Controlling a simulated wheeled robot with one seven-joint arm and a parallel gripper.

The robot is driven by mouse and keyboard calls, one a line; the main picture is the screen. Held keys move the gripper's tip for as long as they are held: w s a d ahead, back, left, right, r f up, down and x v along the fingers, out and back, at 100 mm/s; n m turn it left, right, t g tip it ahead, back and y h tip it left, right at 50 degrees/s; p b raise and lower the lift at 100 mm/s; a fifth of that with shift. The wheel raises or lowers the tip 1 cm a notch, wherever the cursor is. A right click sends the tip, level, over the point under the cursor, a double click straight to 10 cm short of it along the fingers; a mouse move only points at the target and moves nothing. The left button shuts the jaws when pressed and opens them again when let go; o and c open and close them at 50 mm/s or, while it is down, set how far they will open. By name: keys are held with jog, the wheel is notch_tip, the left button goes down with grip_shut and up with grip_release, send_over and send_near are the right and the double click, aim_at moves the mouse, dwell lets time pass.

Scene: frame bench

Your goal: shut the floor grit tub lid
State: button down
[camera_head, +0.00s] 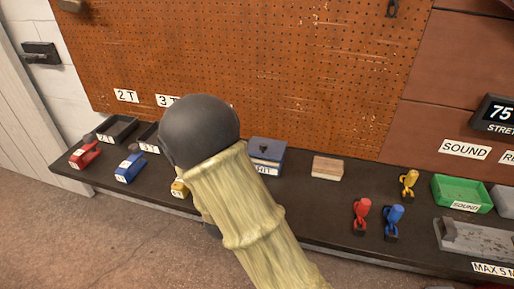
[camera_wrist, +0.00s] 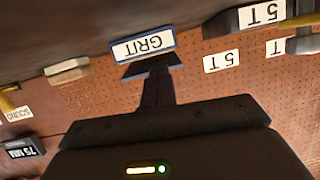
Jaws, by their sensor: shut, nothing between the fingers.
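The grit tub (camera_head: 267,151) is a small blue-grey box on the dark bench, just right of my arm in the head view. Its white label is partly covered by my arm. In the wrist view, which is upside down, the tub's GRIT label (camera_wrist: 143,46) is at top centre with a blue edge around it. My gripper (camera_wrist: 150,68) is shut and empty, its dark fingertips right in front of the label; I cannot tell whether they touch it. My arm hides the gripper in the head view. How far the lid stands open is not clear.
The dark bench (camera_head: 320,217) runs below a pegboard (camera_head: 290,60). A wooden block (camera_head: 327,167) stands right of the tub. Farther right are red (camera_head: 361,215), blue (camera_head: 393,220) and yellow (camera_head: 408,183) clamps and a green tray (camera_head: 461,190). Red (camera_head: 84,155) and blue (camera_head: 130,168) tools lie left.

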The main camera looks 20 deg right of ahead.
jog(key=shift+s+f+g+y, duration=0.15)
jog(key=shift+g+y, duration=0.15)
jog(key=shift+y, duration=0.5)
jog(key=s+n+g+y, duration=0.1)
jog(key=s+a+n+g+y, duration=0.1)
jog(key=s+y, duration=0.1)
jog(key=s+g+y, duration=0.1)
jog(key=s+g, duration=0.1)
jog(key=shift+s+a+r+n+y, duration=0.1)
jog(key=shift+a+r+n+y, duration=0.1)
jog(key=shift+r+n+y, duration=0.15)
jog(key=s+d+r+n+g, duration=0.1)
jog(key=s+d+g, duration=0.1)
jog(key=s, duration=0.4)
jog(key=s+d+r+n+g, duration=0.1)
jog(key=s+n+g, duration=0.1)
jog(key=s, duration=0.4)
jog(key=shift+s+d+r+g, duration=0.25)
jog(key=shift+d+r+g, duration=0.1)
jog(key=shift+g, duration=0.15)
jog(key=shift+n+y, duration=0.25)
